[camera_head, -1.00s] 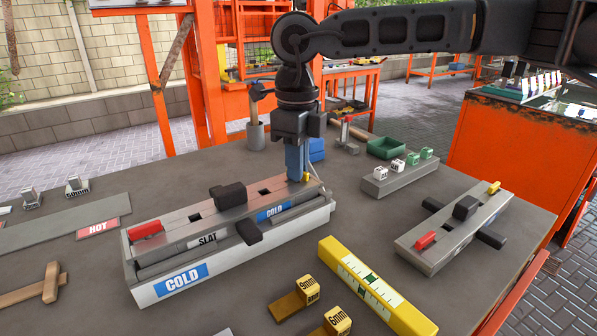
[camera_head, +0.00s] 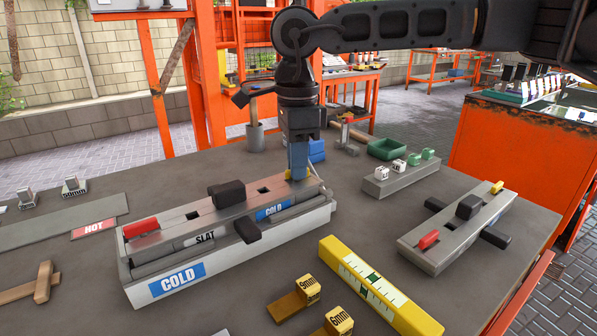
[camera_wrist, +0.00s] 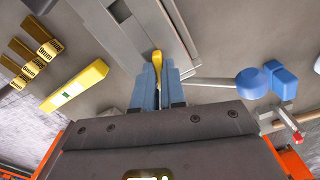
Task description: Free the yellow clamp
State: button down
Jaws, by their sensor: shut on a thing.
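The yellow clamp (camera_wrist: 156,57) is a small yellow piece at the right end of the grey slat fixture (camera_head: 150,283) marked COLD. My gripper (camera_head: 299,174) points down over that end, and its blue fingers are shut on the yellow clamp. In the wrist view the clamp shows between the two blue fingertips (camera_wrist: 158,72). In the head view only a little of the clamp shows beside the fingers. A red clamp (camera_head: 141,228) lies at the fixture's left end. A black clamp block (camera_head: 229,193) sits on the middle of its top plate.
A second fixture (camera_head: 430,260) with red, black and yellow parts stands to the right.

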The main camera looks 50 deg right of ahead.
jog(key=shift+n, duration=0.4)
jog(key=n, duration=0.3)
jog(key=shift+n, duration=0.4)
jog(key=c, duration=1.1)
grip_release()
jog(key=shift+o, duration=0.2)
jog(key=shift+r, duration=0.1)
jog(key=shift+r+p, duration=1.6)
jog(key=shift+r, duration=1.85)
